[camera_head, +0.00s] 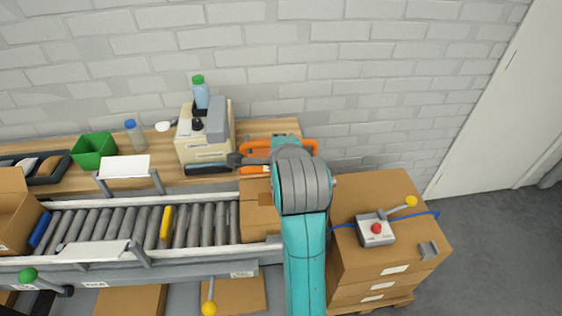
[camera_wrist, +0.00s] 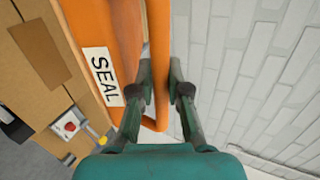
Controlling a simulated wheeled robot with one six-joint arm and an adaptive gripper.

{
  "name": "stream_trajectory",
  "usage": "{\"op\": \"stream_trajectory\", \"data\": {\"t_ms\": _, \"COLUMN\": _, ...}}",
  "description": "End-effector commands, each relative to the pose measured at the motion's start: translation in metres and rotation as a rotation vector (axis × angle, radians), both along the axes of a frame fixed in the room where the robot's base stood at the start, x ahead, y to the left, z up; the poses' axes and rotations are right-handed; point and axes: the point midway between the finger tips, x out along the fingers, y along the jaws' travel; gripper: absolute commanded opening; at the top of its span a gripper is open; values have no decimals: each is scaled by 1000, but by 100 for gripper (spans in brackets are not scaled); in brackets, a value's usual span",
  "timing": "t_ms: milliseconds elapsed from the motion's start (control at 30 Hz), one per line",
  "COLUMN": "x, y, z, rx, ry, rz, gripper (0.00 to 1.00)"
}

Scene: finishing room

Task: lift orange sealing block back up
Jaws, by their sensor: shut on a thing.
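The orange sealing block (camera_wrist: 120,25) with a white SEAL label (camera_wrist: 103,77) fills the upper left of the wrist view. My gripper (camera_wrist: 160,80) is shut on its orange bar handle (camera_wrist: 157,25), one finger on each side. In the head view the orange block (camera_head: 254,170) shows only in part, by the right end of the bench. My arm hides the rest of it and my gripper there. A cardboard box (camera_head: 258,215) stands below it at the conveyor's right end. I cannot tell whether the block touches the box.
A roller conveyor (camera_head: 120,265) runs along the left. The wooden bench (camera_head: 265,127) behind it holds a beige machine (camera_head: 204,150), a green bin (camera_head: 93,150) and bottles. Stacked cartons (camera_head: 380,265) with a red-button control box (camera_head: 376,229) stand right of my arm. A brick wall is behind.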

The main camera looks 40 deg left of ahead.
Motion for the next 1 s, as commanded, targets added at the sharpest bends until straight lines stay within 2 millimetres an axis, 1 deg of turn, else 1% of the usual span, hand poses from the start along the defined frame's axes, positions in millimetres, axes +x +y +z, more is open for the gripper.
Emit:
{"op": "stream_trajectory", "data": {"t_ms": 33, "x": 4, "y": 4, "z": 8, "rx": 3, "ry": -3, "rz": 0, "gripper": 0}}
{"op": "stream_trajectory", "data": {"t_ms": 133, "x": 12, "y": 12, "z": 21, "rx": -22, "ry": 20, "rz": 2, "gripper": 0}}
{"op": "stream_trajectory", "data": {"t_ms": 300, "x": 25, "y": 25, "z": 36, "rx": -102, "ry": 88, "rz": 8, "gripper": 0}}
{"op": "stream_trajectory", "data": {"t_ms": 467, "x": 37, "y": 38, "z": 47, "rx": -99, "ry": 86, "rz": 7, "gripper": 0}}
{"op": "stream_trajectory", "data": {"t_ms": 700, "x": 58, "y": 61, "z": 64, "rx": -99, "ry": 86, "rz": 7, "gripper": 0}}
{"op": "stream_trajectory", "data": {"t_ms": 800, "x": 66, "y": 69, "z": 68, "rx": -98, "ry": 85, "rz": 6, "gripper": 0}}
{"op": "stream_trajectory", "data": {"t_ms": 1000, "x": 75, "y": 79, "z": 72, "rx": -98, "ry": 85, "rz": 6, "gripper": 0}}
